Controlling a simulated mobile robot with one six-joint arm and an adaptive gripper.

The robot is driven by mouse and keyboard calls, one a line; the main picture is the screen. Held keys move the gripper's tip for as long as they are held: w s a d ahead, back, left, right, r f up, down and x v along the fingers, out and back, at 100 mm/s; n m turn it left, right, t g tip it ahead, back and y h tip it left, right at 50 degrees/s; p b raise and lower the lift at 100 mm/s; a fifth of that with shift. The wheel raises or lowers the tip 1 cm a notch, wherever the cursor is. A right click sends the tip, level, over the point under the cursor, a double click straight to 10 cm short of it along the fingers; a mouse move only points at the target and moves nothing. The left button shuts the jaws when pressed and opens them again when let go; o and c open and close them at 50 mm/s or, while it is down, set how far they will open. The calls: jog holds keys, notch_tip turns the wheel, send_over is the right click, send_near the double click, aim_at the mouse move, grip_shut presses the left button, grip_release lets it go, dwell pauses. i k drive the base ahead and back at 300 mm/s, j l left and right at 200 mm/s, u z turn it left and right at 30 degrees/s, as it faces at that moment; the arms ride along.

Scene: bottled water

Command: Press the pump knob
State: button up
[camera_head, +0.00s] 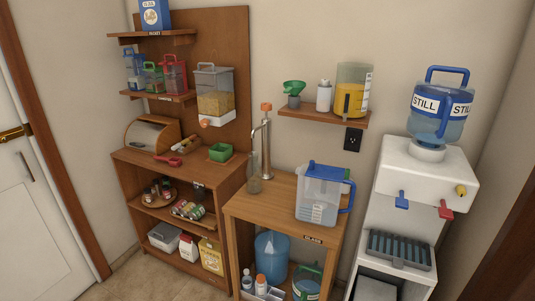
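A tall metal pump (266,148) stands upright at the back left of the small wooden table. An orange knob (266,107) sits on its top, and its spout points left. A clear glass vessel (254,184) stands below the spout at the table's left edge; I cannot tell what is in it. My gripper and arm are not in view, and nothing touches the knob.
A blue-lidded pitcher (318,196) stands right of the pump on the table (282,207). A shelf (325,117) with containers hangs above to the right. A water dispenser (425,170) stands at right, a cabinet (190,176) at left. The table's front left is clear.

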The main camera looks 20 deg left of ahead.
aim_at(266, 106)
jog(key=i+j+u, duration=0.35)
jog(key=i+j, duration=1.85)
jog(key=j, duration=0.1)
